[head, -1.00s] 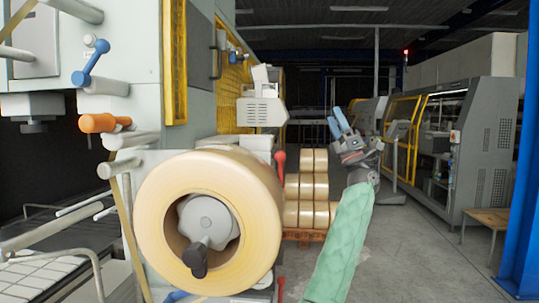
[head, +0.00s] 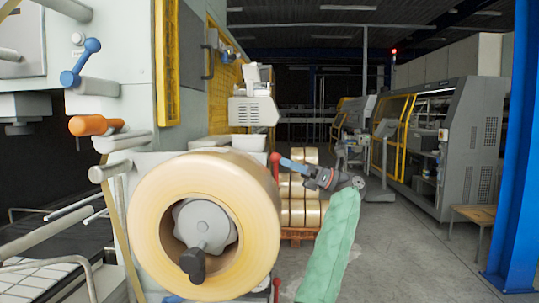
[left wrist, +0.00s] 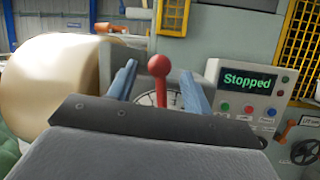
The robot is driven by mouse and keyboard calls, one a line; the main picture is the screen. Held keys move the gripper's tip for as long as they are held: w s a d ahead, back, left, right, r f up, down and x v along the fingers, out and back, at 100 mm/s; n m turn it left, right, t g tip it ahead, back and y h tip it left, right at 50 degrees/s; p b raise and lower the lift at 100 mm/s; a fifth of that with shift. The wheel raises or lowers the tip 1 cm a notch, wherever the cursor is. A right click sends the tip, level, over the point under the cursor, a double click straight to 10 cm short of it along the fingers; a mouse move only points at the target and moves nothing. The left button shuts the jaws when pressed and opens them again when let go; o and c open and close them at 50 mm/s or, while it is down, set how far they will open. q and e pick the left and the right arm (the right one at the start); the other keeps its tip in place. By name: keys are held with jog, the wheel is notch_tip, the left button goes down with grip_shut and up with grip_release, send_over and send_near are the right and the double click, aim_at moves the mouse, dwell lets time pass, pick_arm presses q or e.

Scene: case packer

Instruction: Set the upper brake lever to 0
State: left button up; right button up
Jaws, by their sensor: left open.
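The upper brake lever, with a red ball knob (head: 275,158), stands upright beside the large tape roll in the head view. In the left wrist view its red knob (left wrist: 159,66) and red stem appear between my fingers, in front of a pale round dial (left wrist: 148,99) that is mostly hidden. My left gripper (head: 284,163) is open, its blue fingers pointing left at the lever. The fingers (left wrist: 158,85) show one on each side of the lever; I cannot tell whether either touches it. A lower red lever (head: 277,284) shows below. My right gripper is not in view.
The big tan tape roll (head: 150,225) on its grey hub is left of the lever. A panel reading "Stopped" (left wrist: 247,80) is on the machine at right in the wrist view. Stacked rolls (head: 298,212) stand behind my gripper. The floor (head: 405,245) to the right is clear.

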aim_at(275, 155)
pick_arm(q)
jog(key=p+x, duration=0.1)
jog(key=x, duration=0.3)
jog(key=shift+r, duration=0.1)
jog(key=shift+x, duration=0.8)
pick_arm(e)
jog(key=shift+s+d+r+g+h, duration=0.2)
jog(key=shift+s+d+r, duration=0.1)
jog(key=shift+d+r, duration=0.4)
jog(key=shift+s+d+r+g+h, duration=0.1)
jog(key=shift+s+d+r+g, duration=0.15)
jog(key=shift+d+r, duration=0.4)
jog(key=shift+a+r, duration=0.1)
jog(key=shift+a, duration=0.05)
pick_arm(q)
grip_shut()
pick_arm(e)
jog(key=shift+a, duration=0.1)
